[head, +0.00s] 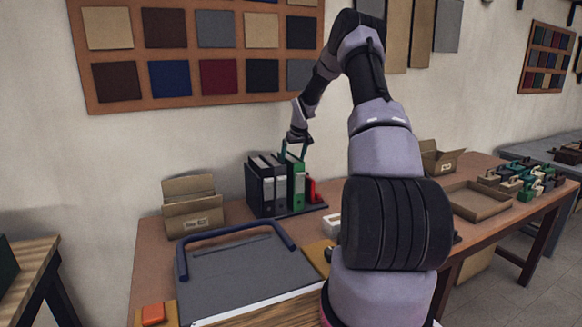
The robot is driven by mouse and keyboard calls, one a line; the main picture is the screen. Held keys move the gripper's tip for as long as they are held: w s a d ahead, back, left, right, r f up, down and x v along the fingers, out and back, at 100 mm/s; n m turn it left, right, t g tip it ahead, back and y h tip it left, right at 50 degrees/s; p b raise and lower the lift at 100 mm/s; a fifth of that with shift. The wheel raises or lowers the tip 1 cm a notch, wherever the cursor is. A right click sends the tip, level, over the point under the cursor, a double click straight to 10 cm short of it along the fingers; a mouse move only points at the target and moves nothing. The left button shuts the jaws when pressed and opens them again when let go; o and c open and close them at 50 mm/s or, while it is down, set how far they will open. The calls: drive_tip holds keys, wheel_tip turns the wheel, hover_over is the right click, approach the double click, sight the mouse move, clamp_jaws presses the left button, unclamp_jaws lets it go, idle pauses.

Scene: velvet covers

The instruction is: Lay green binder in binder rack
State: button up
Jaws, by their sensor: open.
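The green binder (297,184) stands upright in the binder rack (290,214), at the right end of a row of black and grey binders (266,187). My gripper (294,152) is just above the top of the green binder, pointing down with its fingers apart. One finger shows to each side of the binder's top edge. I cannot tell whether a finger touches it. A small red thing (313,190) is in the rack right of the green binder.
A grey board with a blue bar (235,262) lies at the table's front left. A shallow tray (478,200) and several small coloured items (522,180) are further right. My arm hides the table's middle.

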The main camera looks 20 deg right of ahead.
drive_tip(key=shift+v, duration=1.95)
